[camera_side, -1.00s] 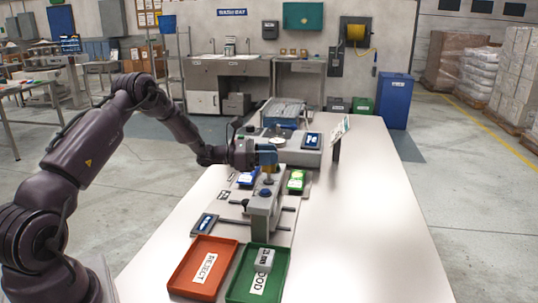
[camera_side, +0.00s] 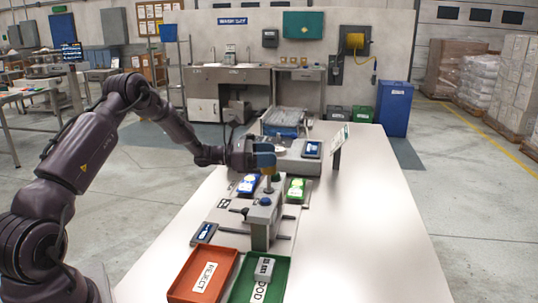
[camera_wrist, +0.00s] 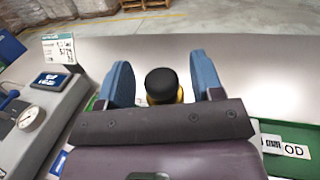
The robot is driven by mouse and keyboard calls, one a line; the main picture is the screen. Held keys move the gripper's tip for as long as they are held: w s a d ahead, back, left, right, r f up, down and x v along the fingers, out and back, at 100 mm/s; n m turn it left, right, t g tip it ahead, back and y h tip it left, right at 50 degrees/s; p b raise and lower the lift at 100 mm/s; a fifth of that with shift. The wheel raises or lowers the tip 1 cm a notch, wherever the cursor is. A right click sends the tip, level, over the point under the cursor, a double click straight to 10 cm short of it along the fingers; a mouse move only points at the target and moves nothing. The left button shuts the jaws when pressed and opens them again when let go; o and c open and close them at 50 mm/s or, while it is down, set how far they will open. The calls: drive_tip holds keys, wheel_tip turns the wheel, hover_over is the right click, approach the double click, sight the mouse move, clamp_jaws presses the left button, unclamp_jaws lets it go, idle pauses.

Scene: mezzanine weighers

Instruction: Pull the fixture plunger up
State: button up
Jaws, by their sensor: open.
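The grey clamp fixture (camera_side: 262,226) stands upright on the table behind the two trays. Its plunger has a black round cap over a yellow collar; in the wrist view the plunger cap (camera_wrist: 162,84) sits between the two blue fingers. My gripper (camera_wrist: 165,85) is open, with a gap visible on each side of the cap. In the side view my gripper (camera_side: 265,160) is above the fixture, and its fingers hide most of the plunger's upper part. How far down the fingers reach along the plunger is not clear.
A red REJECT tray (camera_side: 179,285) and a green GOOD tray (camera_side: 283,265) lie in front, with a grey block (camera_side: 265,268) in the green one. A weigher (camera_side: 298,162) stands behind. The table's right side is clear.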

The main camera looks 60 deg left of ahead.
drive_tip(key=v, duration=1.2)
drive_tip(key=shift+s, duration=0.2)
drive_tip(key=shift+a, duration=0.1)
drive_tip(key=s+d+m+g, duration=0.8)
drive_tip(key=d+m+g, duration=0.3)
drive_tip(key=d+m, duration=0.15)
drive_tip(key=s+d+r+m+t+y, duration=0.1)
drive_tip(key=s+d+r+m+y, duration=0.8)
drive_tip(key=s+d+r+m, duration=0.4)
drive_tip(key=d+m, duration=0.2)
drive_tip(key=m, duration=0.2)
drive_tip(key=shift+d, duration=0.25)
drive_tip(key=shift+s+m, duration=0.1)
drive_tip(key=shift+m, duration=0.15)
drive_tip(key=shift+c, duration=0.3)
